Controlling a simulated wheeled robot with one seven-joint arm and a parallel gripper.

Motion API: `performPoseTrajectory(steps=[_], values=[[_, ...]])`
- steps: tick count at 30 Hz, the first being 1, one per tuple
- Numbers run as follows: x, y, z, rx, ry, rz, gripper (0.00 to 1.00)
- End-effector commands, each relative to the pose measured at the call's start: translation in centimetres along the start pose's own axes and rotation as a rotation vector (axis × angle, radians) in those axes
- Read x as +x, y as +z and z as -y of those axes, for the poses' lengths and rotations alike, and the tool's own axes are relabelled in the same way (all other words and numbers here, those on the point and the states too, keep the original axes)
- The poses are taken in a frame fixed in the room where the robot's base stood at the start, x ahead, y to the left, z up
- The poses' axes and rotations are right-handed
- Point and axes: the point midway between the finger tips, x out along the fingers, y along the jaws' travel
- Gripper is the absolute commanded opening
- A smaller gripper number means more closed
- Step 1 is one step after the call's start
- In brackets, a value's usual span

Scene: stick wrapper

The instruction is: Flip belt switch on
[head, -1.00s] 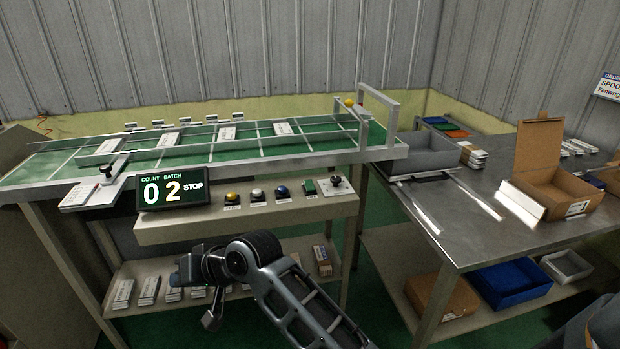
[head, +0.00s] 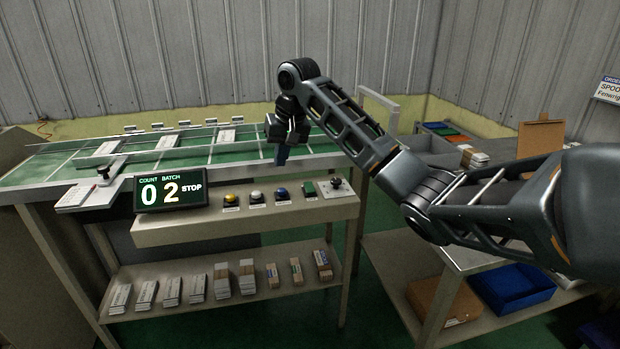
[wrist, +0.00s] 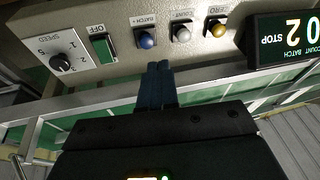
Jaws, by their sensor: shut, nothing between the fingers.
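The belt switch is a green rocker (head: 309,188) near the right end of the control panel's button row. In the wrist view the green switch (wrist: 104,45) sits beside a label reading OFF. My gripper (head: 281,158) is above and behind the blue button, pointing down, left of the switch. In the wrist view my gripper (wrist: 160,72) is shut and empty, its fingertips apart from the panel, below the blue button (wrist: 146,40) and right of the switch. The counter display (head: 171,192) reads 02 and STOP.
The panel (head: 190,230) also carries a yellow button (head: 231,198), a white button (head: 256,196) and a speed knob (head: 336,184). The green conveyor belt (head: 60,162) with wrapped packs lies behind it. A shelf below holds several packs. A steel table stands right.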

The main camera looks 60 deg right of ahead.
Motion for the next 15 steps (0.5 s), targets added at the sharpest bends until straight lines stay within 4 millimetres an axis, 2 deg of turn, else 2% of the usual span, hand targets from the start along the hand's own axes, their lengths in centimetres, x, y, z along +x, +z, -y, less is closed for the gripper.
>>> performPoseTrajectory(steps=[1, 6, 10, 15], values=[[-1.1, -0.8, -1.8, 0.017, 0.041, 0.009, 0.0], [-4.0, -1.9, -5.8, 0.06, 0.136, 0.046, 0.0], [-5.1, -2.1, -7.4, 0.081, 0.172, 0.063, 0.0], [-5.4, -2.2, -7.8, 0.086, 0.183, 0.068, 0.0]])
